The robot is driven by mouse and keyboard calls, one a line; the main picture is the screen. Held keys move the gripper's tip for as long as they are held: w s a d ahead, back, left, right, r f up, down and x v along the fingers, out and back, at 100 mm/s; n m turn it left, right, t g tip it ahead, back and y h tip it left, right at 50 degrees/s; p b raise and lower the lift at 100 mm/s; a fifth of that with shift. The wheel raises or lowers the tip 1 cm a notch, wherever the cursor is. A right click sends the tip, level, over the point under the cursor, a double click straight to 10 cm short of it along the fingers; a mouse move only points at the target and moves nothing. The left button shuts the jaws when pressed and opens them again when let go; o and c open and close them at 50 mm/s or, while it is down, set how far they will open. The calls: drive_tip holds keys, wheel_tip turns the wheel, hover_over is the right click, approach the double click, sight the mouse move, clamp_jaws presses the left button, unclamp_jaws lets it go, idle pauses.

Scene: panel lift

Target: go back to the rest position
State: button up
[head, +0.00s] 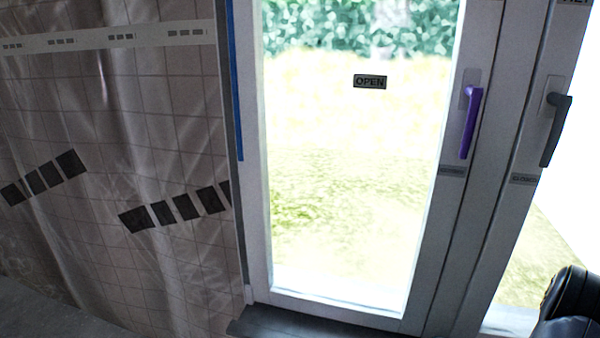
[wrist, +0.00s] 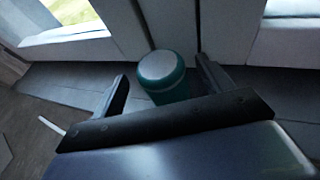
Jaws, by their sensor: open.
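My gripper (wrist: 160,88) shows in the wrist view with its two dark fingers spread apart. A teal cylinder with a pale grey top (wrist: 162,72) stands between and just beyond the fingers, on or near the dark sill (wrist: 75,80). I cannot tell whether a finger touches it. In the head view a dark part of my arm shows at the bottom right corner, and my gripper is out of that view.
A white-framed window (head: 350,180) has a purple handle (head: 471,122) and an "OPEN" label (head: 370,82). A second sash at right has a dark grey handle (head: 554,130). A plastic-covered tiled wall (head: 110,150) is at left. A dark sill (head: 300,322) runs below.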

drive_tip(key=a+p+v, duration=0.1)
drive_tip(key=v, duration=0.6)
drive_tip(key=b+x, duration=0.1)
drive_tip(key=x, duration=0.7)
drive_tip(key=b+x, duration=0.1)
drive_tip(key=x, duration=0.2)
drive_tip(key=shift+w+d+f+b, duration=0.25)
drive_tip(key=shift+w+d+b, duration=0.1)
drive_tip(key=shift+w, duration=0.05)
drive_tip(key=r+p, duration=0.1)
drive_tip(key=r, duration=0.3)
drive_tip(key=r+p, duration=0.2)
drive_tip(key=r, duration=0.1)
drive_tip(key=shift+s+r+p, duration=0.2)
drive_tip(key=shift+r+p, duration=0.1)
drive_tip(key=shift+r, duration=0.1)
drive_tip(key=s+a+p, duration=0.1)
drive_tip(key=s+a, duration=0.2)
drive_tip(key=s, duration=0.7)
drive_tip(key=s+a, duration=0.3)
drive_tip(key=s, duration=0.6)
drive_tip(key=w+a+r+n+y+b, duration=0.1)
drive_tip(key=w+a+r, duration=0.2)
drive_tip(key=w, duration=0.6)
drive_tip(key=w+a+r+y+b, duration=0.1)
drive_tip(key=w+a+r, duration=0.2)
drive_tip(key=w+a, duration=0.3)
drive_tip(key=shift+w+r+n+b, duration=0.2)
drive_tip(key=shift+w+n+b, duration=0.15)
drive_tip(key=shift+w, duration=1.2)
